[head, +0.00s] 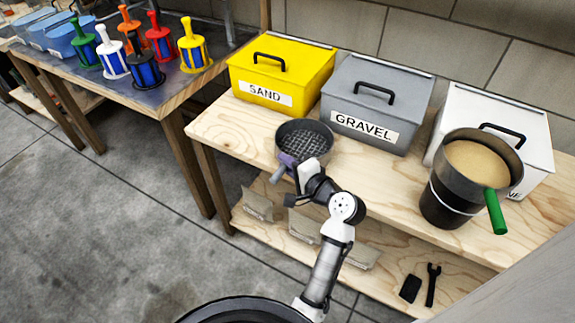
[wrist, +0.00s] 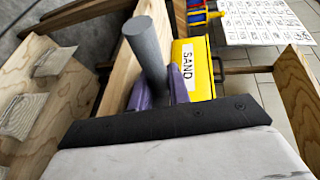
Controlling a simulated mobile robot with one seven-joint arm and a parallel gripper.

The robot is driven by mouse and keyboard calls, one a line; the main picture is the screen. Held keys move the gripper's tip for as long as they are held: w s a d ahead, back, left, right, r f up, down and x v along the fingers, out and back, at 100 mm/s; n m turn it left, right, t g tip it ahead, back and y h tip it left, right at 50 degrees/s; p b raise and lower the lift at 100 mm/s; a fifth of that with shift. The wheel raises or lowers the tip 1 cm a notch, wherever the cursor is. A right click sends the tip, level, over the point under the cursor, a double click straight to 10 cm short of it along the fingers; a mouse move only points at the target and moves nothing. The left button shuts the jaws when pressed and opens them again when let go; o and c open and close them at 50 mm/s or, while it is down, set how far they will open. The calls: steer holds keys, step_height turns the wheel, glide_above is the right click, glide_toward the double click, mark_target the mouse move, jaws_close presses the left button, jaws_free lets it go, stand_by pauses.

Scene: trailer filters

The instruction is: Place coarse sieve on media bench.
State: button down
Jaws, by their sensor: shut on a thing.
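The coarse sieve, a dark round pan with a wire mesh (head: 306,139), is at the front edge of the wooden media bench (head: 232,127), below the sand and gravel bins in the head view. I cannot tell whether it touches the bench top or hangs just above it. My gripper (head: 287,163) is shut on the sieve's grey handle, which points toward the lower left. In the wrist view, the grey handle (wrist: 148,50) stands between my purple fingers (wrist: 160,92); the sieve's pan is not visible there.
A yellow SAND bin (head: 281,70), grey GRAVEL bin (head: 377,100) and white bin (head: 537,130) line the bench's back. A green-handled pan of tan grains (head: 480,165) sits on a dark bucket at right. Bare wood lies between. Another table (head: 150,98) holds several coloured filters.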

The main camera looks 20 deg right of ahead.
steer(key=shift+f, duration=0.25)
steer(key=shift+f, duration=0.15)
steer(key=c, duration=1.3)
jaws_free()
